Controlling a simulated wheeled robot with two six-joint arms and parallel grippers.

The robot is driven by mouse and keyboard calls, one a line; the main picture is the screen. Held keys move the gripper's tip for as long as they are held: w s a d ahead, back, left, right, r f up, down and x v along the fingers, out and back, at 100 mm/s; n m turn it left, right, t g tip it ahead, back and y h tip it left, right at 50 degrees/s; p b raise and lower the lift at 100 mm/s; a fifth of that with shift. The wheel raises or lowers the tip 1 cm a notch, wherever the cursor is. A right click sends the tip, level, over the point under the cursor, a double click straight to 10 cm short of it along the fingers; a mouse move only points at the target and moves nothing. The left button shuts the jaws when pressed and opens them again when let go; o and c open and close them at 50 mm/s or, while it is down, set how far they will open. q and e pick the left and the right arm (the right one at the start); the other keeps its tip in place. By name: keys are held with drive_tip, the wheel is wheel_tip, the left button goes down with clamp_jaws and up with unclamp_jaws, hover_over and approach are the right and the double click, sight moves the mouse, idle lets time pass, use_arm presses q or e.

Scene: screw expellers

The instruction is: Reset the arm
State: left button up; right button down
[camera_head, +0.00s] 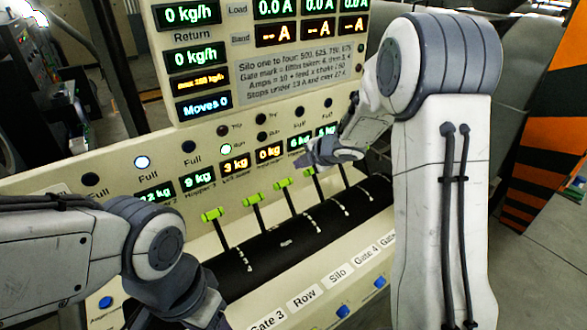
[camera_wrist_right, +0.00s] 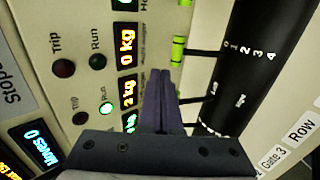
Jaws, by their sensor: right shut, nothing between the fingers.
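My right gripper (camera_head: 318,155) is in front of the cream control panel (camera_head: 130,160), near the weight readouts and above the row of green-tipped levers. In the right wrist view its two dark fingers (camera_wrist_right: 160,100) are together with nothing between them. The levers, such as the leftmost one (camera_head: 212,214), stand up from slots in a black curved cover (camera_head: 285,243). My right arm comes down the right side of the head view. My left arm enters from the lower left.
An upper display board (camera_head: 260,80) shows "0 kg/h", "Moves 0" and dashes for amps. A green Run lamp (camera_head: 225,149) is lit. Labels "Row" and "Silo" and blue buttons (camera_head: 342,311) line the lower front. An orange-and-black striped surface (camera_head: 550,120) stands at the right.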

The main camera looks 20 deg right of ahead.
drive_tip(key=s+a+m+g+h+b, duration=0.2)
drive_tip(key=s+a+m+h+b, duration=0.15)
drive_tip(key=s+a+m, duration=0.7)
drive_tip(key=s+a+f+m+g+b, duration=0.1)
drive_tip(key=s+g, duration=0.1)
drive_tip(key=s, duration=0.7)
drive_tip(key=s+a+f+m+g+y+b, duration=0.1)
drive_tip(key=s+a+f+g, duration=0.1)
drive_tip(key=s, duration=0.7)
drive_tip(key=s+a+f+m+g+b, duration=0.1)
drive_tip(key=s+a+m+g, duration=0.1)
drive_tip(key=s, duration=0.8)
drive_tip(key=shift+a+f+g, duration=0.2)
drive_tip(key=shift+f+g, duration=0.1)
drive_tip(key=shift+g, duration=0.2)
drive_tip(key=shift+w+y, duration=0.1)
drive_tip(key=shift+y, duration=0.15)
